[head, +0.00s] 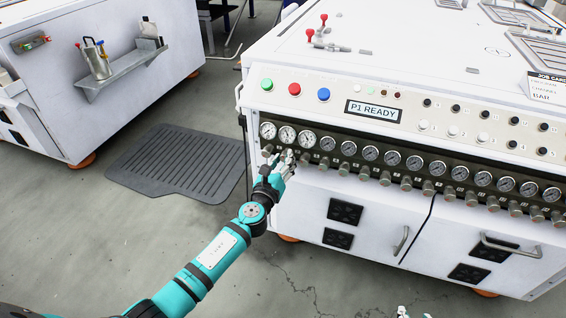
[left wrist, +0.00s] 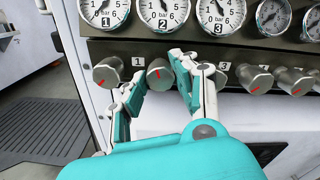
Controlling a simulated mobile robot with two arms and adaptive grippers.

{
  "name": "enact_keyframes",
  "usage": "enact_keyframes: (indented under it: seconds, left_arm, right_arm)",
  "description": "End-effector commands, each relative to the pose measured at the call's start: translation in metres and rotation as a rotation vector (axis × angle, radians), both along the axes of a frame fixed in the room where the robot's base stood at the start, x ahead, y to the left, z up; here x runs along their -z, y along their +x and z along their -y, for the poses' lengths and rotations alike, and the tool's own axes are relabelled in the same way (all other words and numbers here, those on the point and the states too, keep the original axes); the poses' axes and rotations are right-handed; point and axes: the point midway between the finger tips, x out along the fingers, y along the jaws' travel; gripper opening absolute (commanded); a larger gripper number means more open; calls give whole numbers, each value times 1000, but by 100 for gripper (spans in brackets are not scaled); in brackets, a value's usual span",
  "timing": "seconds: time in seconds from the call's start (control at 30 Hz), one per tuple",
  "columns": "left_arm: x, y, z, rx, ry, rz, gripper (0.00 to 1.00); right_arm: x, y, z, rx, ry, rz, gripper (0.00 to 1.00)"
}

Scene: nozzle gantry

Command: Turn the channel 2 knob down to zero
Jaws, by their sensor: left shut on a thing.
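The channel 2 knob (left wrist: 160,75) is a grey metal cylinder with a red mark on its face, set below the round gauge 2 (left wrist: 163,12) on the dark panel strip. My left gripper (head: 285,160) reaches up to the row of knobs. In the left wrist view, its white and teal fingers (left wrist: 158,92) are on both sides of that knob and shut on it. The right finger hides part of the panel beside it. Gauge 2 also shows in the head view (head: 287,135); its needle is too small to read there. The tips of my right gripper (head: 410,313) barely show at the bottom edge.
The knob by label 1 (left wrist: 107,72) is close on the left, and another knob (left wrist: 255,78) stands to the right. Above the gauges are coloured buttons and a "P1 READY" display (head: 375,111). A black mat (head: 180,165) lies on the floor at left.

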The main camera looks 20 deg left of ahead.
Motion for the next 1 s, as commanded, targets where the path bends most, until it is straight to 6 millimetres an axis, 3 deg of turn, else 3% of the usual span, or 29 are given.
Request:
enact_keyframes:
  seconds: [0.4,0.7,1.0]
  left_arm:
    - [2,0,0,0,-399,-14,0]
    - [2,0,-1,-1,-685,-24,0]
    - [2,0,0,-2,-969,-34,0]
  right_arm:
    - [-35,41,-16,-20,62,275,38]
    - [-54,54,-22,-28,90,399,38]
    - [-62,58,-24,-30,99,438,38]
